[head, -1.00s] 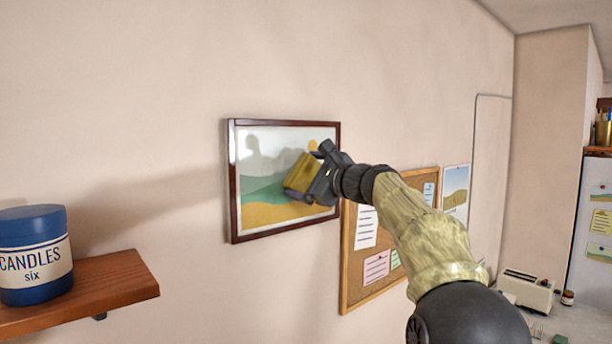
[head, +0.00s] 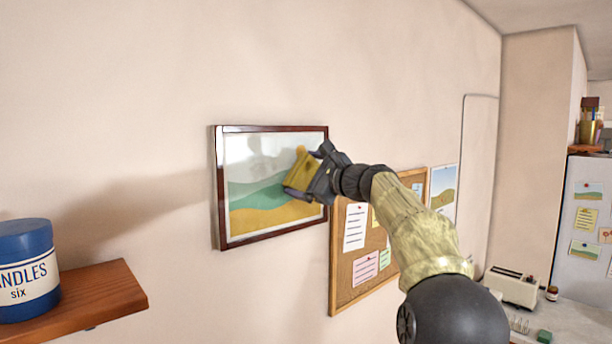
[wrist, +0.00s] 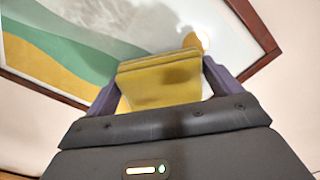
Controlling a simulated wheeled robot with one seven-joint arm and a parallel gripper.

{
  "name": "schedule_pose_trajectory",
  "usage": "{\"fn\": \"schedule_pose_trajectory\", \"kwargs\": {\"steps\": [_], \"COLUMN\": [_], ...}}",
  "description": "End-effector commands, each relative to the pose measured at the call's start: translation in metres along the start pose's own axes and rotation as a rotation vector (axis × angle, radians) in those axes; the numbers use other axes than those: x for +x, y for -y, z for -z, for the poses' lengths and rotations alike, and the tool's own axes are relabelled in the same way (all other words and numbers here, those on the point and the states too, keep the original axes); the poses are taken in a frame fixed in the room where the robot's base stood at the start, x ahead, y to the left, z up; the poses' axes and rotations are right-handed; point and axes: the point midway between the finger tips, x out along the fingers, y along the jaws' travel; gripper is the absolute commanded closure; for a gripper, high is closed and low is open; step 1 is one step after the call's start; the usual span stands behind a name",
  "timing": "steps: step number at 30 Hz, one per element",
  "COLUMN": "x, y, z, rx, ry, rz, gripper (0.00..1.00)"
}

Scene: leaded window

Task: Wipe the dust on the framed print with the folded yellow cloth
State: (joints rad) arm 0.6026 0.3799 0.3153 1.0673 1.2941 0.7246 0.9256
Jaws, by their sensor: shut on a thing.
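The framed print (head: 262,215) hangs on the wall in a dark red-brown frame, with green and yellow hills under a pale sky. It also shows in the wrist view (wrist: 95,50). My gripper (head: 312,178) is in front of the print's right part. It is shut on the folded yellow cloth (wrist: 160,78), whose far edge is at or very near the glass; I cannot tell if it touches. A greyish patch shows in the pale sky area; I cannot tell whether it is dust, shadow or reflection.
A cork board (head: 345,272) with pinned papers hangs right of the print, behind my arm. A wooden shelf (head: 105,293) with a blue candle tin (head: 25,245) juts out at lower left. A toaster (head: 512,287) stands on a counter at right.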

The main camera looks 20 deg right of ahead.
Motion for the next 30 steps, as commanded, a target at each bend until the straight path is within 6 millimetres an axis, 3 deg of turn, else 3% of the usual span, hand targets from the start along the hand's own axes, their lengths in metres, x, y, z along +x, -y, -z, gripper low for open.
{"fn": "schedule_pose_trajectory", "kwargs": {"steps": [12, 30], "x": [-0.001, 0.002], "y": [0.004, -0.018], "z": [-0.005, -0.031], "rx": [0.000, 0.001], "ry": [0.002, 0.003], "rz": [0.000, 0.000], "gripper": [0.28, 0.28]}}
